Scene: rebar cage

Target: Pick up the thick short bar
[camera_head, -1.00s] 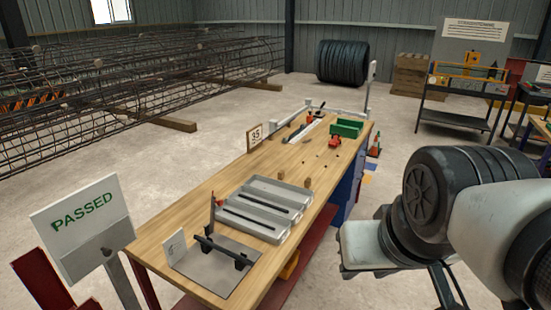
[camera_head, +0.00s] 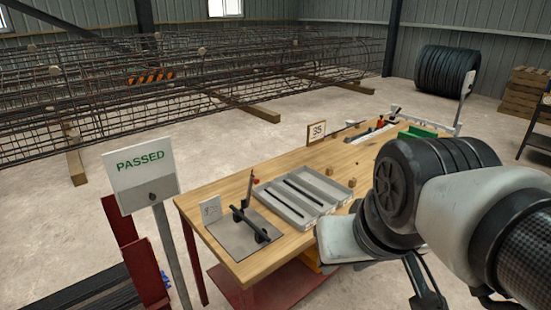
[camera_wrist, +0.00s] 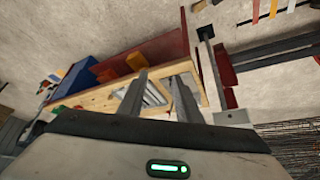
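A grey tray (camera_head: 275,203) with long channels lies on the wooden bench. Dark bars lie in its channels, one in the far channel (camera_head: 310,188) and one in the nearer channel (camera_head: 294,208). I cannot tell from size which is the thick short bar. My gripper shows in the wrist view (camera_wrist: 160,85) with its two fingers apart and nothing between them. It is off the bench; in the head view my arm hides the bench's right part.
The wooden bench top (camera_head: 205,190) has small wooden blocks (camera_head: 330,171) beside the tray. A "PASSED" sign (camera_head: 140,168) on a post stands left of the bench. A green bin (camera_head: 420,131) is at the far end. Rebar cages (camera_head: 200,75) fill the back; the floor between is open.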

